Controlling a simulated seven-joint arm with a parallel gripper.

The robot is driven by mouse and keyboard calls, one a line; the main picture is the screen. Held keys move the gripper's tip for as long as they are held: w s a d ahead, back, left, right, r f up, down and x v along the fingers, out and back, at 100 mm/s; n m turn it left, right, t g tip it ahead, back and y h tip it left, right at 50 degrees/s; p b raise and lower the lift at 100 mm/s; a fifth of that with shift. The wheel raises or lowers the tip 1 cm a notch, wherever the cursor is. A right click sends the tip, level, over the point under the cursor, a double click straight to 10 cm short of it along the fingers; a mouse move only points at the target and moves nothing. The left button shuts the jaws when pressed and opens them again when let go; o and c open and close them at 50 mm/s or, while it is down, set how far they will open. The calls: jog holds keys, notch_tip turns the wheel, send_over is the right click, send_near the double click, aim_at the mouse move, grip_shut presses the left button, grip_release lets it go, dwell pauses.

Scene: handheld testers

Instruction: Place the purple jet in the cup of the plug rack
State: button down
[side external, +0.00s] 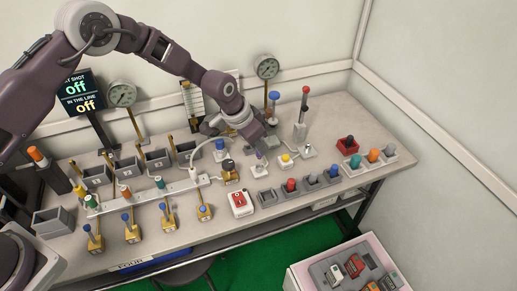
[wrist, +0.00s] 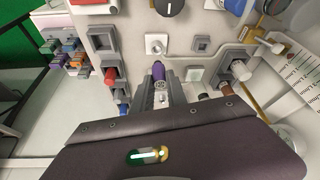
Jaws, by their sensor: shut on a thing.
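The purple jet is a small, dark-tipped cylinder between my fingertips in the wrist view (wrist: 158,72); it shows as a small purple spot in the side view (side external: 258,154). My gripper (side external: 260,149) is shut on it and holds it over the bench, close to a white square socket (wrist: 155,45). From these views I cannot tell the height gap. A row of grey cups, which looks like the plug rack, stands towards the bench's front edge: its end cup (side external: 267,197) looks empty, and it also shows in the wrist view (wrist: 103,40). A red plug (side external: 291,185) and a blue plug (side external: 334,171) sit in others.
A red-and-white switch box (side external: 241,203) stands left of the row. A black knob (side external: 229,167) and a yellow button (side external: 286,158) flank the gripper. Tall levers (side external: 303,110) and gauges (side external: 267,67) rise behind. Coloured plugs (side external: 373,156) stand at the right.

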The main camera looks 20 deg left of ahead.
jog(key=s+d+r+m+g+h, duration=0.25)
jog(key=s+d+r+m, duration=0.2)
jog(key=s+m, duration=0.3)
jog(key=m, duration=0.1)
send_over(273, 198)
jog(key=a, duration=0.2)
jog(key=shift+y, duration=0.25)
jog(key=f, duration=1)
jog(key=shift+s+f, duration=0.15)
jog(key=shift+s, duration=0.25)
jog(key=c, duration=1.3)
grip_release()
jog(key=v, duration=1.2)
jog(key=shift+a, duration=0.1)
